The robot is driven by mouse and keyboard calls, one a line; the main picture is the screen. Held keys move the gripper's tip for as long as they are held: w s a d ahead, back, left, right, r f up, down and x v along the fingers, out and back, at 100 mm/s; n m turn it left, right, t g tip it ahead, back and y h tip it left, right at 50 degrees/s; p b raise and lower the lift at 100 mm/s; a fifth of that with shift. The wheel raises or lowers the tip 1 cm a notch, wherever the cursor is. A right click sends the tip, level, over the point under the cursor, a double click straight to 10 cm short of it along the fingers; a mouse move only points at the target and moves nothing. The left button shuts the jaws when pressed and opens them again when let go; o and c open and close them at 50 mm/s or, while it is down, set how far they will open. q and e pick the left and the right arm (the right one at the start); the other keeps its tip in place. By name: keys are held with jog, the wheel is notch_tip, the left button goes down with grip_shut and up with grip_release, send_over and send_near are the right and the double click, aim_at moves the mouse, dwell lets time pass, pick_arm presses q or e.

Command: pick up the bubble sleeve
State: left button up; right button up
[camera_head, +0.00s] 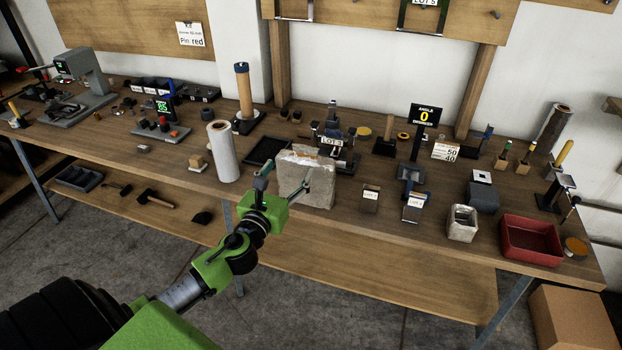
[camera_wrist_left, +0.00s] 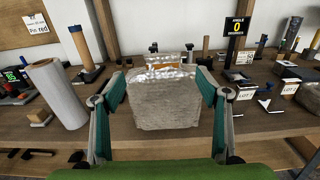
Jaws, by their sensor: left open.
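The bubble sleeve (camera_head: 318,190) is a pale grey, translucent, boxy pouch standing upright near the front edge of the workbench. Its top looks open and crinkled. In the left wrist view the sleeve (camera_wrist_left: 165,108) fills the middle, between my two fingers. My left gripper (camera_head: 287,174) is open in front of the sleeve, its fingers spread toward the sleeve's two sides. The gripper also shows in the left wrist view (camera_wrist_left: 158,84), with a gap between each finger and the sleeve. I cannot tell whether the fingertips reach alongside it. My right gripper is not in view.
A white roll (camera_head: 222,152) stands left of the sleeve, and a black tray (camera_head: 268,150) lies behind it. Small labelled blocks (camera_head: 370,198) stand to the right, with a red bin (camera_head: 531,240) farther right. A lower shelf (camera_head: 385,268) runs beneath the bench.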

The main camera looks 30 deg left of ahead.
aim_at(304, 151)
pick_arm(q)
jog(key=x, duration=0.6)
jog(key=shift+w+d+p, duration=0.1)
jog(key=shift+w+p, duration=0.05)
jog(key=shift+p, duration=0.15)
jog(key=shift+w+f, duration=0.1)
jog(key=shift+w, duration=0.65)
jog(key=x, duration=0.4)
jog(key=shift+w+f, duration=0.15)
jog(key=shift+f, duration=0.05)
jog(key=c, duration=1.1)
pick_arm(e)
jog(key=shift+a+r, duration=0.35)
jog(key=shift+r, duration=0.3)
